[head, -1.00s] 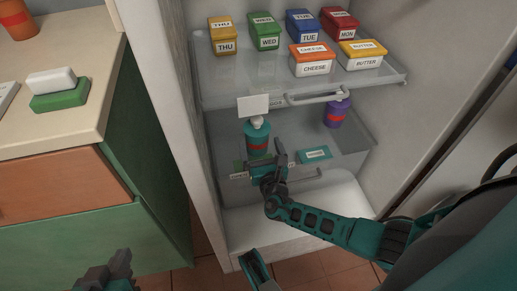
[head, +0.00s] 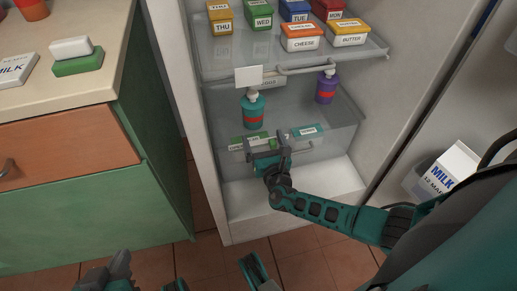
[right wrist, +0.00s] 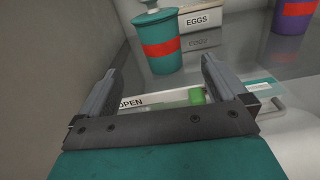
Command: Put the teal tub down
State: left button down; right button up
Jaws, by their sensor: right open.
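The teal tub (head: 253,113) with a red band and a pale knob on top stands upright on the lower clear shelf of the open fridge, at its left side. It also shows in the right wrist view (right wrist: 157,45), beyond the fingers, with its top cut off. My right gripper (head: 267,145) is open in front of and below the tub, apart from it. In the right wrist view the fingers (right wrist: 160,80) are spread with no tub between them. My left gripper (head: 108,272) is low at the left; its jaw state is unclear.
A purple tub (head: 325,88) stands right on the same shelf. A box labelled EGGS (right wrist: 201,20) is behind the teal tub. Labelled boxes, including CHEESE (head: 302,38), fill the shelf above. A small teal box (head: 307,131) lies below. The fridge wall is close on the left.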

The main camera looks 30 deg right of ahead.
jog(key=s+a+r+m+g+y, duration=0.3)
jog(key=s+a+m, duration=0.4)
jog(key=m, duration=0.7)
jog(key=s+a+r+m+g+y, duration=0.3)
jog(key=s+a+m, duration=0.5)
jog(key=m, duration=0.7)
jog(key=shift+s+a+r+m+g+y, duration=0.3)
jog(key=shift+s+r+y, duration=0.35)
jog(key=shift+s+y, duration=0.55)
pick_arm(q)
jog(key=s+a+r+p, duration=0.1)
jog(key=a+r+p, duration=0.1)
jog(key=r+p, duration=0.5)
jog(key=s+a+r+y+p, duration=0.1)
jog(key=r+p, duration=0.6)
jog(key=p, duration=0.8)
jog(key=shift+a+r+y, duration=0.3)
jog(key=shift+a, duration=0.55)
pick_arm(e)
jog(key=s+d+r+h, duration=0.1)
jog(key=d+r, duration=0.1)
jog(key=r, duration=0.5)
jog(key=s+d+r, duration=0.1)
jog(key=d+r, duration=0.1)
jog(key=r, duration=0.5)
jog(key=shift+d+r+h, duration=0.2)
jog(key=shift+d+h, duration=0.15)
jog(key=shift+h, duration=0.05)
